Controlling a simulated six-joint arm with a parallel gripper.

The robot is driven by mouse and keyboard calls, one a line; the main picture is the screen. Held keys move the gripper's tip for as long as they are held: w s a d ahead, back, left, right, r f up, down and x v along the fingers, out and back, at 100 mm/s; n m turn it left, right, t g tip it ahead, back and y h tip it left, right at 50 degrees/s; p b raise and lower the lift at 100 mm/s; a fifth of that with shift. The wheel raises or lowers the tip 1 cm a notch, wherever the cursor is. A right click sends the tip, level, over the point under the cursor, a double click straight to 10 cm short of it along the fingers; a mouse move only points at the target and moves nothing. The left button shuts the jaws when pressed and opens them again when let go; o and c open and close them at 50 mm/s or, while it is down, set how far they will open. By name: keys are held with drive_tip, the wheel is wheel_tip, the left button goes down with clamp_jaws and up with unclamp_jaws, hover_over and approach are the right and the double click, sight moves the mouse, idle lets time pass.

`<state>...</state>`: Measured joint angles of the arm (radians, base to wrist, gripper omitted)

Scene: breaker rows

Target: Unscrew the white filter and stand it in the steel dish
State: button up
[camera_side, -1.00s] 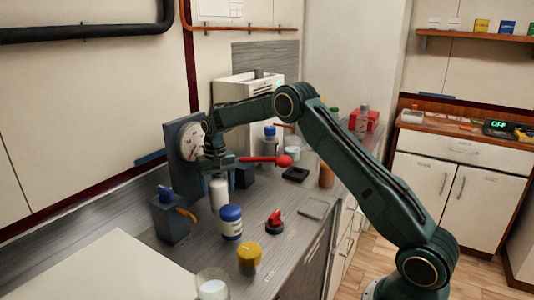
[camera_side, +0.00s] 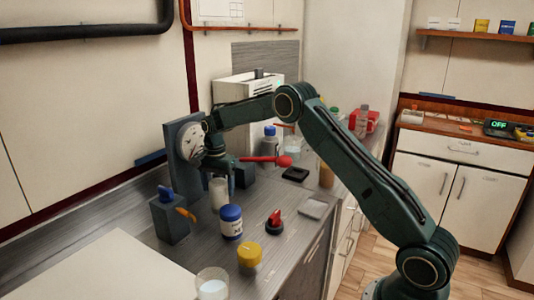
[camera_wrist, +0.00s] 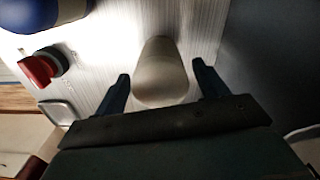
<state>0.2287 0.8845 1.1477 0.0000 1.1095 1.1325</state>
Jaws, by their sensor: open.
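The white filter (camera_side: 219,194) is a pale upright cylinder below my gripper (camera_side: 217,174) in the side view. In the wrist view the filter (camera_wrist: 161,85) lies between my two spread fingers, with a gap on each side. My gripper (camera_wrist: 161,70) is open and holds nothing. I cannot tell what the filter's lower end is fixed to. A shallow grey square dish (camera_side: 313,208), apparently the steel dish, lies empty on the counter to the right. It also shows at the left of the wrist view (camera_wrist: 58,112).
A blue-capped white jar (camera_side: 231,222), a red knob (camera_side: 274,220) and a yellow-lidded jar (camera_side: 249,258) stand near the filter. A red-handled tool (camera_side: 265,159) is close beside my gripper.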

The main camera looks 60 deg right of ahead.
drive_tip(key=m, duration=0.4)
drive_tip(key=shift+m, duration=0.4)
drive_tip(key=shift+c, duration=0.4)
drive_tip(key=c, duration=0.8)
drive_tip(key=n, duration=0.4)
drive_tip(key=shift+n, duration=0.3)
drive_tip(key=n, duration=0.3)
drive_tip(key=shift+n, duration=0.4)
drive_tip(key=n, duration=0.4)
drive_tip(key=shift+n, duration=2.5)
